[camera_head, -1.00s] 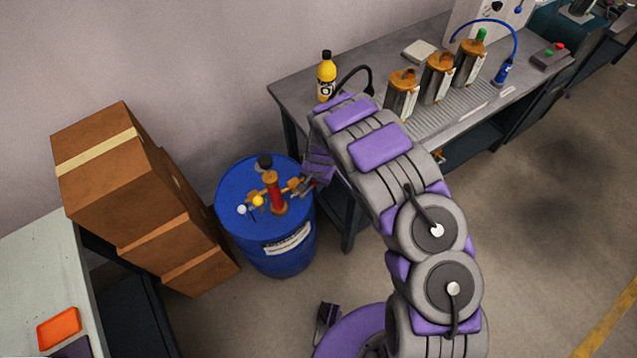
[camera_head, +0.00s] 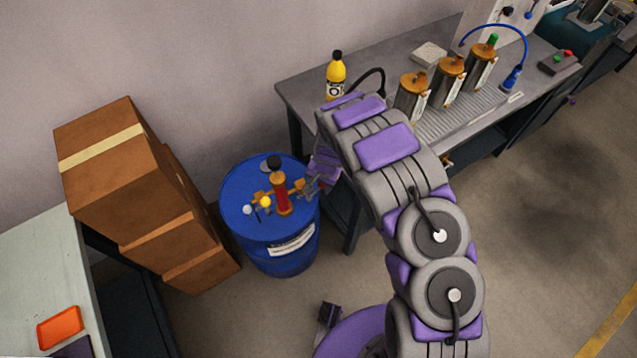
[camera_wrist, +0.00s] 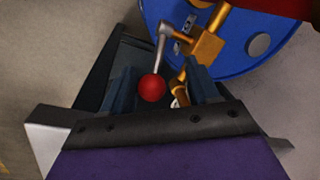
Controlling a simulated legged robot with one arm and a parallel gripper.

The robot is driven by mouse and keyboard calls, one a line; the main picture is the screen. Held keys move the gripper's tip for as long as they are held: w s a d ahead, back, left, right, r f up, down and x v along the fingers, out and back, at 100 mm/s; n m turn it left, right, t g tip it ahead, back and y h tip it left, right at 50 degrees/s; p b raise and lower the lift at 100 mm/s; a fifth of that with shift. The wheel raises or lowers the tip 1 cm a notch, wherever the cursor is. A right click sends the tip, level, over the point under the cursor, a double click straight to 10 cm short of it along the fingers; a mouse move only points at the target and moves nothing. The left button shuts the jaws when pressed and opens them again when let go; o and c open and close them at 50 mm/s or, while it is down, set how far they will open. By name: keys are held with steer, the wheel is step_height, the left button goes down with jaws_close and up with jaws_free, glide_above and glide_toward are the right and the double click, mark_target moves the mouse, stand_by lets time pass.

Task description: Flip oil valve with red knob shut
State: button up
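The red knob (camera_wrist: 153,88) is a ball on the end of a metal lever (camera_wrist: 161,47). The lever joins a brass valve body (camera_wrist: 207,46) on the blue oil drum (camera_wrist: 254,42). In the wrist view, my gripper (camera_wrist: 160,62) is open, with a dark finger on each side of the knob. I see a gap between the knob and each finger. In the head view, my gripper (camera_head: 314,186) is at the right side of the brass fittings on top of the drum (camera_head: 243,232). The red knob is too small or hidden to make out there.
Stacked boxes (camera_head: 165,215) stand left of the drum; a grey workbench (camera_head: 440,135) with a yellow bottle (camera_head: 335,77) stands right.

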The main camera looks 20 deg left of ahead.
stand_by(0.4)
steer(key=w+d+r+p, duration=0.1)
steer(key=d+r+p, duration=0.2)
steer(key=r, duration=0.6)
steer(key=w+d+r+p, duration=0.2)
steer(key=d+r+p, duration=0.1)
steer(key=r, duration=0.6)
steer(key=shift+w+d+r, duration=0.15)
steer(key=shift+d+r, duration=0.15)
steer(key=shift+r, duration=0.1)
stand_by(1.2)
stand_by(0.5)
steer(key=shift+r, duration=0.1)
step_height(320, 180, up, 17)
steer(key=d+p, duration=0.2)
steer(key=shift+d, duration=0.35)
